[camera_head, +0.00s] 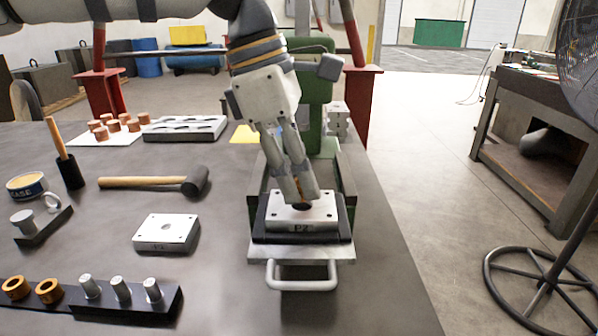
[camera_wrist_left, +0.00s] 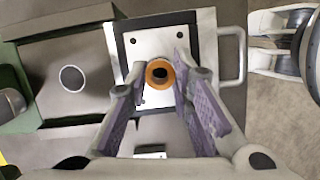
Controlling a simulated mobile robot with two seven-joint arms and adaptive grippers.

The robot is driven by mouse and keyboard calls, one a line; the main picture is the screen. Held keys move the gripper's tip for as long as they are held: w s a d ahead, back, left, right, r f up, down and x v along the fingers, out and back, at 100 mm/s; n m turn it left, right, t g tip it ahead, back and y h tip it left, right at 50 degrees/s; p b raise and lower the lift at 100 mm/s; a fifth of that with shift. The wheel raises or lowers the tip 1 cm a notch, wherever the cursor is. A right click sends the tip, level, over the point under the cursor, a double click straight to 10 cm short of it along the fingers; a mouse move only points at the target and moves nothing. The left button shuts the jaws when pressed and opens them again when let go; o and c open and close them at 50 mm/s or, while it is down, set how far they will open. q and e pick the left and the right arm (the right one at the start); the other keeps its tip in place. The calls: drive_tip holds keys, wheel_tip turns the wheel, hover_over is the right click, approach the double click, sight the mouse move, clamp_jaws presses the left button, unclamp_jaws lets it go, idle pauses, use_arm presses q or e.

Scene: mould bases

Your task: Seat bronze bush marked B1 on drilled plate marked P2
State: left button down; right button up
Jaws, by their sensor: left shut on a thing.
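The drilled plate marked P2 (camera_head: 318,214) is a pale square block with corner holes. It lies on a black holder on the green press, and also shows in the wrist view (camera_wrist_left: 145,45). My left gripper (camera_head: 297,194) points down over its middle and is shut on a bronze bush (camera_wrist_left: 150,74). The wrist view shows the bush as an orange ring between the fingertips (camera_wrist_left: 160,75), over the middle of the plate. In the head view the fingers mostly hide it. I cannot read its mark or tell whether it touches the plate. My right gripper is not in view.
A second drilled plate (camera_head: 167,228) and a mallet (camera_head: 150,182) lie left of the press. A black rack (camera_head: 70,302) at front left holds two bronze rings and steel pins. A metal handle (camera_head: 302,284) juts from the press front. Bare bench lies between them.

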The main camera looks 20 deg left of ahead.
use_arm(q)
drive_tip(key=shift+f, duration=0.55)
idle(0.6)
drive_tip(key=shift+r, duration=0.4)
drive_tip(key=shift+f, duration=0.45)
idle(1.3)
drive_tip(key=shift+r, duration=0.45)
drive_tip(key=shift+f, duration=0.5)
idle(0.8)
drive_tip(key=shift+r, duration=0.5)
drive_tip(key=c, duration=1.3)
unclamp_jaws()
drive_tip(key=shift+c, duration=0.2)
